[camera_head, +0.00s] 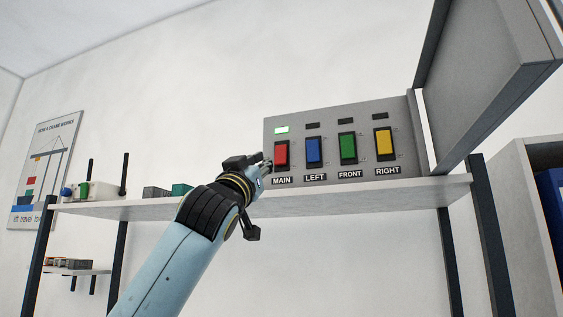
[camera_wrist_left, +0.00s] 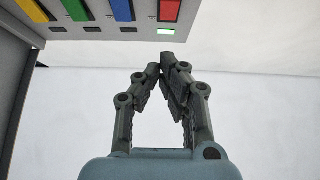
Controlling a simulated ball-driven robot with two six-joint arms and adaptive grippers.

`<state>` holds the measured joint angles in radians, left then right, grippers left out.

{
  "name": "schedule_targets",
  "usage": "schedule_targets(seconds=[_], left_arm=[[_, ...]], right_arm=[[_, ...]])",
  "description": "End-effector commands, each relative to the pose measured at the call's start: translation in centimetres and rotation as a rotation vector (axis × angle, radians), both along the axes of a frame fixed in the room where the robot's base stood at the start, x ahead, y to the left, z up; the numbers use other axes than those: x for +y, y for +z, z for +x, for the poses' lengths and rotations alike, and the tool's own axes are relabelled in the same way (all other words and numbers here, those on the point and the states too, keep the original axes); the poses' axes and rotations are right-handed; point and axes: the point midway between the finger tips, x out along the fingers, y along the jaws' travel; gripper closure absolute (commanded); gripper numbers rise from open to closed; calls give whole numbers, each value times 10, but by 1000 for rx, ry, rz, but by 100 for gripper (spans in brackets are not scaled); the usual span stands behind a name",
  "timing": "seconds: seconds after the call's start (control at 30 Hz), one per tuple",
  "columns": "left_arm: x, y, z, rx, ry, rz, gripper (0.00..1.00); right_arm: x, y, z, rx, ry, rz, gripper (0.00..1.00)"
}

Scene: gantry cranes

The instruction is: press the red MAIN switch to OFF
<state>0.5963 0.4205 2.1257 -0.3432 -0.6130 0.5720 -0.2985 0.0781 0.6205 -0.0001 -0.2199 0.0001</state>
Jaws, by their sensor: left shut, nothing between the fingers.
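The red MAIN switch (camera_head: 281,153) is the leftmost of the rockers on a grey panel (camera_head: 330,119) standing on a shelf. A small lamp (camera_head: 282,130) above it glows green-white. My left gripper (camera_head: 266,166) is shut and empty, just left of the red switch's lower part in the head view; whether it touches cannot be told. In the left wrist view the shut fingertips (camera_wrist_left: 165,62) point toward the panel's edge, below the lit lamp (camera_wrist_left: 166,32) and the red switch (camera_wrist_left: 169,10), with a gap in the picture. My right gripper is in neither view.
Blue (camera_head: 314,152), green (camera_head: 348,148) and yellow (camera_head: 384,141) switches sit to the right of the red one, with dark lamps above. An open grey door (camera_head: 480,75) stands out at the right. The shelf (camera_head: 350,197) runs below the panel.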

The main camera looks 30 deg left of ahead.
Motion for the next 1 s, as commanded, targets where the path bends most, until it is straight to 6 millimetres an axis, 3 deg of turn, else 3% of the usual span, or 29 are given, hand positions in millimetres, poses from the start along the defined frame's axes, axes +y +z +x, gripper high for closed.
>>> schedule_targets(seconds=[0.27, 0.67, 0.8, 1.0], left_arm=[[4, 12, 14, 3, 1, -1, 100], [19, 63, 79, 3, 0, -2, 100], [24, 56, 101, 6, -1, -2, 100], [28, 52, 116, 3, 0, -1, 100]], right_arm=[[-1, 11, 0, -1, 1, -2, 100], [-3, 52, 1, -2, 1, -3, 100], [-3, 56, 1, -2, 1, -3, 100], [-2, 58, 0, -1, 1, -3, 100]])
